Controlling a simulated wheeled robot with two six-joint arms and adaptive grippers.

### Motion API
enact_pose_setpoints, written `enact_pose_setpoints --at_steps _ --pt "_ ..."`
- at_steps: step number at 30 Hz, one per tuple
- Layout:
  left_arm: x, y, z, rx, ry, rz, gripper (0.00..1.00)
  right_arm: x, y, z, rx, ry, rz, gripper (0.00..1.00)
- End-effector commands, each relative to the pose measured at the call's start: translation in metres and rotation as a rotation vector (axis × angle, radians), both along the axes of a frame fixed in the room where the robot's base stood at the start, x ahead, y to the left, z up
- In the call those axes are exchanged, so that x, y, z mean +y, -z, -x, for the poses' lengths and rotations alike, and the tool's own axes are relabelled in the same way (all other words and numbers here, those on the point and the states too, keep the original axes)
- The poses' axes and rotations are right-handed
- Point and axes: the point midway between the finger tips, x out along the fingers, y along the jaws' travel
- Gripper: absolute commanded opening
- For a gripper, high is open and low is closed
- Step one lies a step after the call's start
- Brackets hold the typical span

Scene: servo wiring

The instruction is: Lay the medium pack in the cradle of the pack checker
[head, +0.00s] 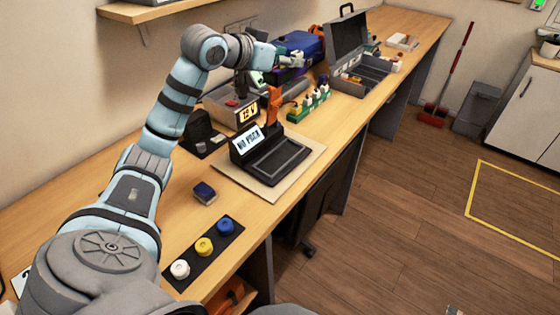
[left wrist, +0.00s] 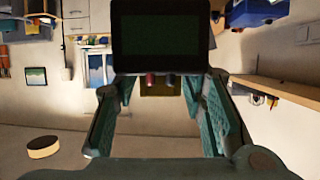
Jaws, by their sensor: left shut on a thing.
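The pack checker (head: 246,145) stands on a pale board on the bench, its screen reading "NO PACK". Its black cradle (head: 280,160) looks empty. My left gripper (head: 299,61) is beyond the checker, raised over the far part of the bench near a blue case. In the left wrist view a dark boxy pack (left wrist: 160,38) fills the top centre at the fingers, with a red and a dark round end below it. I take the gripper as shut on this pack; its size cannot be read, and the head view barely shows it. My right gripper is not in view.
A small dark-blue block (head: 204,192) lies before the checker. A black strip (head: 193,258) carries white, yellow and blue round pieces. A green rack (head: 307,104) of small parts stands right of an orange upright piece (head: 274,104). An open grey case (head: 350,75) stands farther back.

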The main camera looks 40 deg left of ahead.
Motion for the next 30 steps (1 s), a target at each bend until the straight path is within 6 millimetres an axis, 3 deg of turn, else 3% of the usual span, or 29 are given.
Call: enact_pose_setpoints --at_steps 2,4,9,21,24,30 --pt "0.008 -0.009 -0.001 -0.004 -0.041 0.000 0.00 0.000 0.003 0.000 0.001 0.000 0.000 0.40" --pt "0.013 -0.002 -0.001 0.001 -0.059 -0.002 0.00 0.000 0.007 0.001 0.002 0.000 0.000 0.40" --pt "0.013 0.056 -0.001 0.008 -0.061 -0.005 0.00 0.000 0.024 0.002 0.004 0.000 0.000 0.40" --pt "0.012 0.171 0.000 0.003 -0.058 -0.002 0.00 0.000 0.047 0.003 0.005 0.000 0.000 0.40" --pt "0.012 0.194 -0.001 0.002 -0.058 -0.002 0.00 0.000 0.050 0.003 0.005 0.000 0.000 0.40" --pt "0.012 0.219 -0.001 0.000 -0.058 -0.002 0.00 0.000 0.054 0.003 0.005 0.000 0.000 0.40"
